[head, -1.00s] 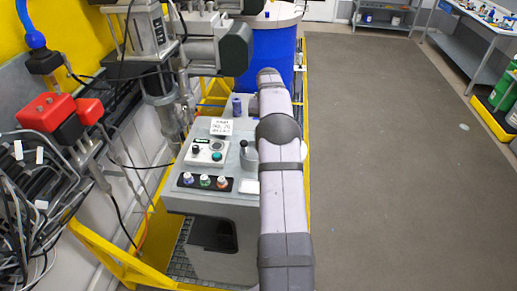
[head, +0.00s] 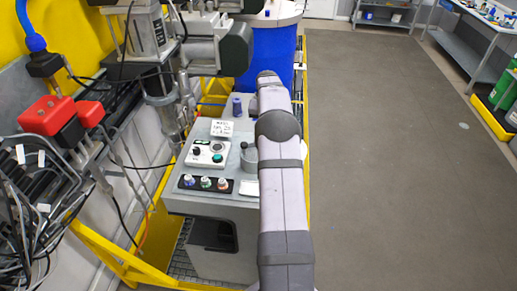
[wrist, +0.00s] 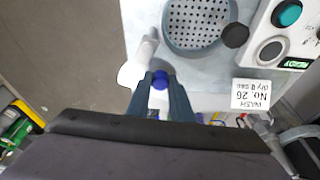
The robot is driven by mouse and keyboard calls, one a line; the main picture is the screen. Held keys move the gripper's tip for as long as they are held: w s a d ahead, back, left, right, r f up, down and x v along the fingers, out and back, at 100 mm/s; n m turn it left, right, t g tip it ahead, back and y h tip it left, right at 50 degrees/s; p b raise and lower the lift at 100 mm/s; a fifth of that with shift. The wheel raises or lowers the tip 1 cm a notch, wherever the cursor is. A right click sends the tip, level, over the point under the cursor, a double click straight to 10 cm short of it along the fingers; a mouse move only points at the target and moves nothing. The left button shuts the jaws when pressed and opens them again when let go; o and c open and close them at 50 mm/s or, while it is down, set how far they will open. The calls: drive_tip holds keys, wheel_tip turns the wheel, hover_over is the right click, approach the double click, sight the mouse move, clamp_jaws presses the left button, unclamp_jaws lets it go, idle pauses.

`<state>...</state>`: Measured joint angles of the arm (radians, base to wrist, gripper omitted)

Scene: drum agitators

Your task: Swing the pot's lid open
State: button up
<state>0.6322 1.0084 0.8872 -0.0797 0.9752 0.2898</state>
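The pot is a small grey cylinder (head: 249,160) on the grey bench, just left of my arm in the head view. A dark knob (wrist: 235,35) shows at its side in the wrist view. There, its round top (wrist: 168,30) shows many small holes; I cannot tell whether this is the lid or the inside. My gripper (wrist: 160,77) is in the wrist view, its two dark fingers apart, below and left of the pot. A blue round thing shows between the fingertips; I cannot tell whether they touch it. My arm hides the gripper in the head view.
A control box (head: 207,153) with buttons and a white sign (head: 222,128) stand left of the pot. A small blue bottle (head: 237,107) stands behind. A white object (wrist: 131,73) lies by the fingers. A blue drum (head: 270,60) is farther back.

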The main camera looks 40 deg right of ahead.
drive_tip(key=shift+o, duration=1.1)
drive_tip(key=shift+s+f, duration=0.25)
drive_tip(key=shift+r, duration=0.15)
drive_tip(key=shift+w+d+r, duration=0.1)
drive_tip(key=shift+w+r, duration=0.05)
drive_tip(key=shift+r, duration=0.5)
drive_tip(key=shift+r+p, duration=0.3)
drive_tip(key=shift+r, duration=2.2)
